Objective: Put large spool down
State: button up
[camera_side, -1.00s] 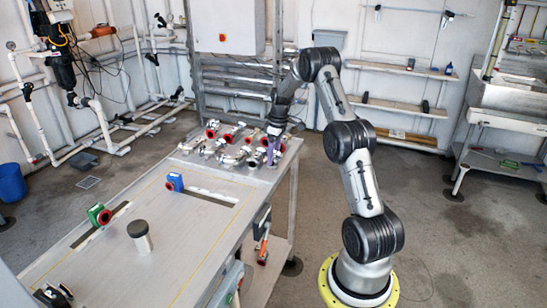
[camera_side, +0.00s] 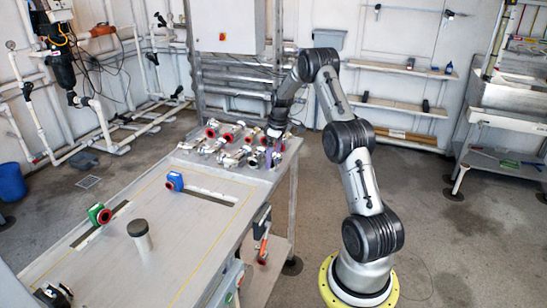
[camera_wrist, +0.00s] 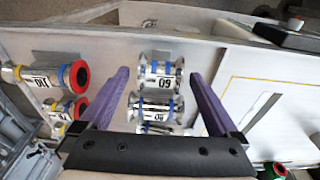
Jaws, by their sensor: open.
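My gripper (camera_wrist: 158,76) is open, with its two purple fingers on either side of a metal spool (camera_wrist: 160,70) marked 60 with blue and yellow bands. There is a visible gap between each finger and the spool. A second similar spool (camera_wrist: 155,112) lies just below it in the wrist view, partly hidden by my gripper's body. In the side view my gripper (camera_side: 272,156) is low at the far right end of the table, among the metal fittings. I cannot tell from the side view which spool it is over.
Red-ended metal fittings (camera_wrist: 47,78) lie to the left in the wrist view. Several fittings (camera_side: 220,140) crowd the table's far end. A blue clamp (camera_side: 174,181), a green clamp (camera_side: 99,214) and a dark-topped cylinder (camera_side: 140,235) stand on the mostly clear table (camera_side: 190,240).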

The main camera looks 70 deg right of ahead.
aim_at(277, 161)
notch_tip(277, 161, up, 12)
jog(key=s, duration=0.1)
jog(key=s+a+r+t+h, duration=0.1)
jog(key=a+r, duration=0.5)
jog(key=a, duration=0.6)
jog(key=s+a+r+t, duration=0.1)
jog(key=a+r, duration=0.5)
jog(key=a, duration=0.7)
jog(key=s+a+f+t+y, duration=0.1)
jog(key=s+a+f+t, duration=0.1)
jog(key=s+a, duration=1.3)
jog(key=shift+s+f, duration=0.4)
jog(key=shift+s, duration=0.4)
